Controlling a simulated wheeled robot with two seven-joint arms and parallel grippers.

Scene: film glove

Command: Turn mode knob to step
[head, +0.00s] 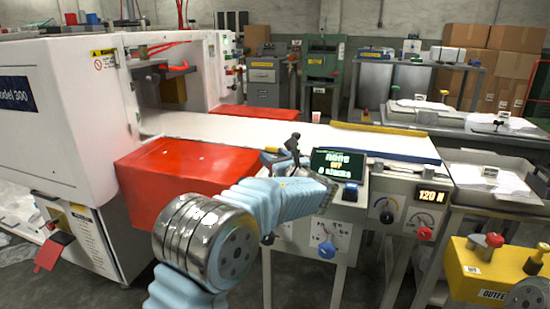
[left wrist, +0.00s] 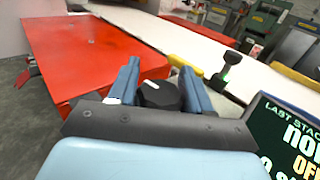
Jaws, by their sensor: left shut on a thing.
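A black round knob (left wrist: 158,94) with a white pointer line shows in the left wrist view. The line points to the upper left in that picture. My left gripper (left wrist: 159,76) is shut on this knob, with a blue finger on each side of it. In the head view my left gripper (head: 274,158) is at the left of the display, and the arm hides the knob there. I cannot read any mode labels around the knob. My right gripper is not in view.
A red box-shaped guard (head: 180,170) stands left of my gripper. A black-topped lever (left wrist: 231,62) rises just beyond the knob. A panel with a blue knob (head: 326,250) is below the display. A yellow box (head: 485,270) stands at lower right.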

